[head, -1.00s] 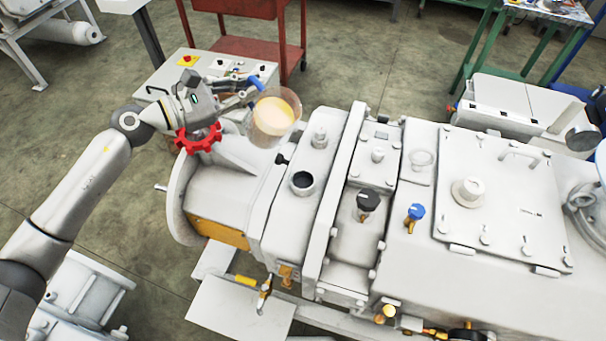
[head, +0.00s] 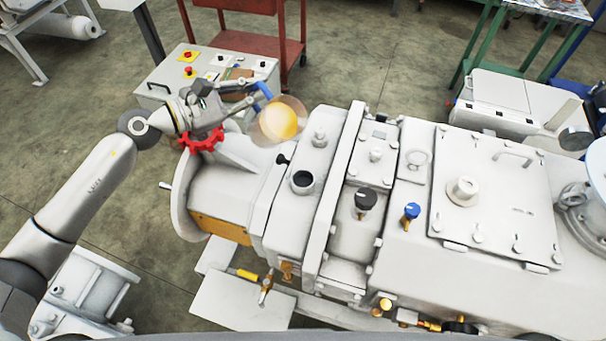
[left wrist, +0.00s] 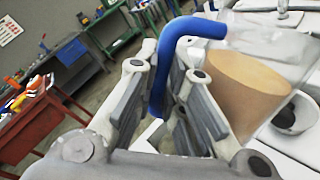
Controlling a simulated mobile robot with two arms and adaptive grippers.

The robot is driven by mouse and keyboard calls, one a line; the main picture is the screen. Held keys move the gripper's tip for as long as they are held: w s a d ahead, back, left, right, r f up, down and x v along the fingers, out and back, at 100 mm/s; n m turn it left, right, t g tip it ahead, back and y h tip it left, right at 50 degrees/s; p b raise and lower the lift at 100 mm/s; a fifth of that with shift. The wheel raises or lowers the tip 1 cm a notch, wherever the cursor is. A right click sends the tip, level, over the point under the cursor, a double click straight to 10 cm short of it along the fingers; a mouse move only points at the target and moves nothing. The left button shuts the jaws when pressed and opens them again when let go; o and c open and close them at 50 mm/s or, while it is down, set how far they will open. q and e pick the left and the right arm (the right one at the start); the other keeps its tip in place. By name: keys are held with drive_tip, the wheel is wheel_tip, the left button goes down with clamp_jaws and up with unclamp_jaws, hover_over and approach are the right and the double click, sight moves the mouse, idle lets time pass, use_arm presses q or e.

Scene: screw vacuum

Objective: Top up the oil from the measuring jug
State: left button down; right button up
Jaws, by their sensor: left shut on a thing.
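The clear measuring jug (head: 281,122) with amber oil hangs in the air above the left end of the white vacuum pump (head: 225,192). It appears tilted in the head view; the left wrist view shows the jug (left wrist: 250,85) with its oil. My left gripper (head: 258,92) is shut on the jug's blue handle (left wrist: 160,75). The dark open filler port (head: 302,181) lies below and right of the jug, apart from it. It also shows in the left wrist view (left wrist: 292,117). My right gripper is in neither view.
A red toothed coupling (head: 200,140) sits under my left wrist. A control box (head: 190,75) with red buttons stands behind. A black cap (head: 366,199) and a blue-handled valve (head: 411,211) stand up from the pump, right of the port.

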use_arm(q)
drive_tip(key=shift+s+d+r+m+p, duration=0.45)
drive_tip(key=shift+m+p, duration=0.35)
drive_tip(key=shift+p, duration=0.3)
drive_tip(key=shift+s+d+r+m+y+p, duration=0.2)
drive_tip(key=shift+s+d+m+y+p, duration=0.1)
drive_tip(key=shift+m+p, duration=0.7)
idle(4.4)
drive_tip(key=shift+s+r+t+p, duration=0.1)
drive_tip(key=shift+r+t+p, duration=0.15)
drive_tip(key=shift+p, duration=0.35)
idle(0.9)
